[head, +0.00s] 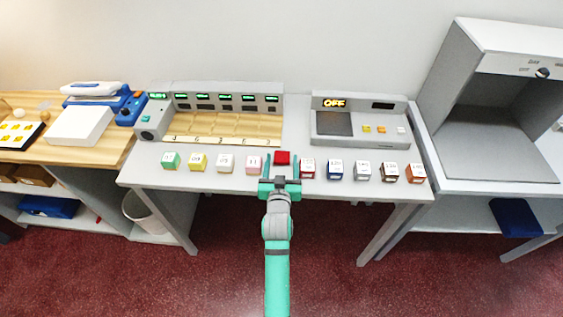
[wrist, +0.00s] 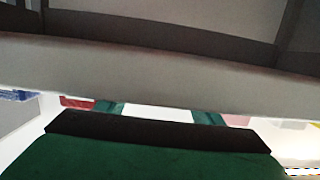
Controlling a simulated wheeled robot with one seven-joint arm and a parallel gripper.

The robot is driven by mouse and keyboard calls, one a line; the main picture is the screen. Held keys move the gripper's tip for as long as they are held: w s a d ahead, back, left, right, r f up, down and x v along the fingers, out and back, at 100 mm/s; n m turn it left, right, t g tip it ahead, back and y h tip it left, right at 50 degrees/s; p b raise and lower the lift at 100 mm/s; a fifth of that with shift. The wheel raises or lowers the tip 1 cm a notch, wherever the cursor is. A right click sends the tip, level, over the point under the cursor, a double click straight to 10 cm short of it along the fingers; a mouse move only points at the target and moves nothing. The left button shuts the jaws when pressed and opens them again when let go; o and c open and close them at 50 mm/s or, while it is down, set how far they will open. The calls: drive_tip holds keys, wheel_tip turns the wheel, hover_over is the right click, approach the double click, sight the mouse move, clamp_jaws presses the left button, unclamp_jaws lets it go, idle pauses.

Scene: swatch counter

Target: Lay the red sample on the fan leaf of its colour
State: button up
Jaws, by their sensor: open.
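A red block (head: 283,157) with a plain red top sits on the pale counter, just beyond my gripper's fingertips in the head view. My gripper (head: 279,181) is open, with nothing seen between its fingers. In the wrist view, the green fingers show only in part behind the dark bar of my gripper. A bit of red (wrist: 76,103) shows left of them; I cannot tell which block it is. I cannot make out a fan or its leaves.
A grey booth (head: 495,100) is right.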

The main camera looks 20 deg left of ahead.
drive_tip(key=v, duration=1.2)
drive_tip(key=s+d+f+h, duration=0.1)
drive_tip(key=s+d+f, duration=0.2)
drive_tip(key=s+d, duration=0.3)
drive_tip(key=s+d+f, duration=0.3)
drive_tip(key=s+d, duration=0.2)
drive_tip(key=s, duration=0.3)
drive_tip(key=s+d+r+m+h, duration=0.1)
drive_tip(key=s+d+r, duration=0.1)
drive_tip(key=s, duration=0.7)
drive_tip(key=s+d+r+m+h, duration=0.1)
drive_tip(key=s+d+m+h, duration=0.1)
drive_tip(key=s, duration=0.7)
drive_tip(key=shift+d+r, duration=0.35)
drive_tip(key=shift+d, duration=0.3)
drive_tip(key=shift+s+r, duration=0.2)
drive_tip(key=shift+s, duration=0.25)
drive_tip(key=c, duration=0.8)
drive_tip(key=shift+o, duration=0.2)
drive_tip(key=shift+w, duration=0.1)
